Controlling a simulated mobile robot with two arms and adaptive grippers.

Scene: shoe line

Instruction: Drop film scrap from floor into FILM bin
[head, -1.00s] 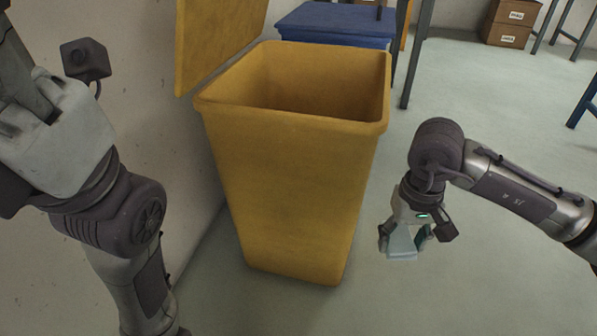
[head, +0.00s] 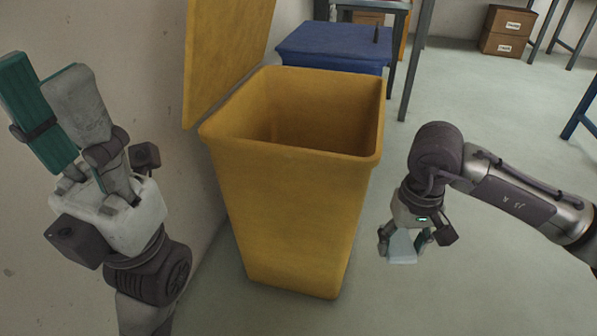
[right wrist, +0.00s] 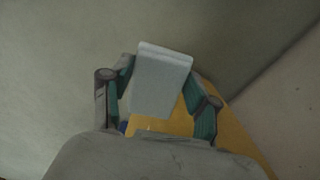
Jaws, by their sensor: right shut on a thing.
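The film scrap (head: 403,247) is a small pale, whitish block-like piece. My right gripper (head: 405,240) is shut on it, pointing down, to the right of the yellow bin and below its rim. In the right wrist view the scrap (right wrist: 160,78) sits between the two teal-padded fingers (right wrist: 160,95). The yellow bin (head: 290,215) stands upright with its lid (head: 225,60) raised at the left. Its mouth is open; its floor is hidden, and no label shows on it. My left gripper (head: 48,85) points up at the left, empty, its fingertips apart.
A blue bin with a closed lid (head: 335,42) stands behind the yellow bin. Table legs (head: 414,70) rise beside it. A wall (head: 120,40) runs along the left.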

